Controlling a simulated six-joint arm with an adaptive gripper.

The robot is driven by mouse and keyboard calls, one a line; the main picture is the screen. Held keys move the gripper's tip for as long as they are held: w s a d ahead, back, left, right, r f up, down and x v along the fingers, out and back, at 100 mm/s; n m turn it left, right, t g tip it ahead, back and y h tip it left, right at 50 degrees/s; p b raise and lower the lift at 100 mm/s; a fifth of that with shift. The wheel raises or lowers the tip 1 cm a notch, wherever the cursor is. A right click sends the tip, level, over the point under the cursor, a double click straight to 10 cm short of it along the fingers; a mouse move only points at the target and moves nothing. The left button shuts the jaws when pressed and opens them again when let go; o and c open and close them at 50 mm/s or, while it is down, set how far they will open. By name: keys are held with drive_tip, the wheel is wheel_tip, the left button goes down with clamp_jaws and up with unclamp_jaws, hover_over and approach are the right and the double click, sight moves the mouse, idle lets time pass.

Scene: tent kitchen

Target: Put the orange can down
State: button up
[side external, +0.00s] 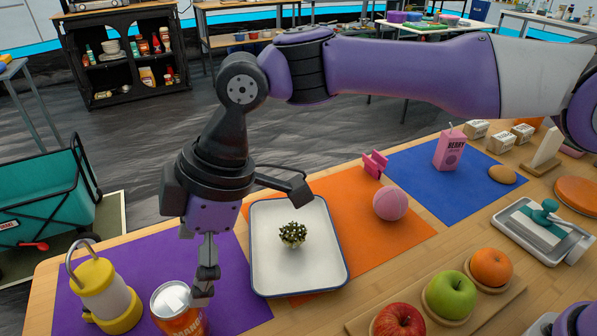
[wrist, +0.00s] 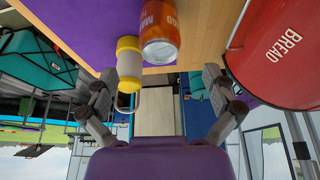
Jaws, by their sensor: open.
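The orange can (side external: 183,318) with a silver top stands upright on the purple mat (side external: 240,316) at the front left in the side view. It also shows at the top of the wrist view (wrist: 160,38), ahead of the fingertips and between their lines. My gripper (side external: 252,238) is open, its fingers spread wide and empty. One finger hangs down by the can's right side in the side view; I cannot tell if it touches. Both fingers also show in the wrist view (wrist: 160,82), with nothing between the tips. The can's lower part is cut off by the side view's edge.
A yellow lantern (side external: 107,298) stands close left of the can. A white tray (side external: 300,276) with a small plant (side external: 292,234) lies to the right. A fruit board (side external: 365,323) is at front right. A red bread bin (wrist: 283,45) shows in the wrist view.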

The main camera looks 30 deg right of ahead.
drive_tip(key=w+d+r+m+t, duration=0.1)
drive_tip(key=d+r+m, duration=0.25)
drive_tip(key=d, duration=0.45)
drive_tip(key=w+d+r+m+t, duration=0.1)
drive_tip(key=d+r+m+t, duration=0.2)
drive_tip(key=d, duration=0.6)
drive_tip(key=s+d+f+m+h, duration=0.1)
drive_tip(key=s+d+m, duration=0.2)
drive_tip(key=d, duration=0.3)
drive_tip(key=s+d+m+h, duration=0.2)
drive_tip(key=s+d+m, duration=0.2)
drive_tip(key=d, duration=0.3)
drive_tip(key=s+d+f+m+t+h, duration=0.1)
drive_tip(key=s+d+m, duration=0.2)
drive_tip(key=d, duration=0.4)
drive_tip(key=shift+s+f+h, duration=0.3)
drive_tip(key=shift+s+f, duration=0.05)
drive_tip(key=shift+s, duration=0.4)
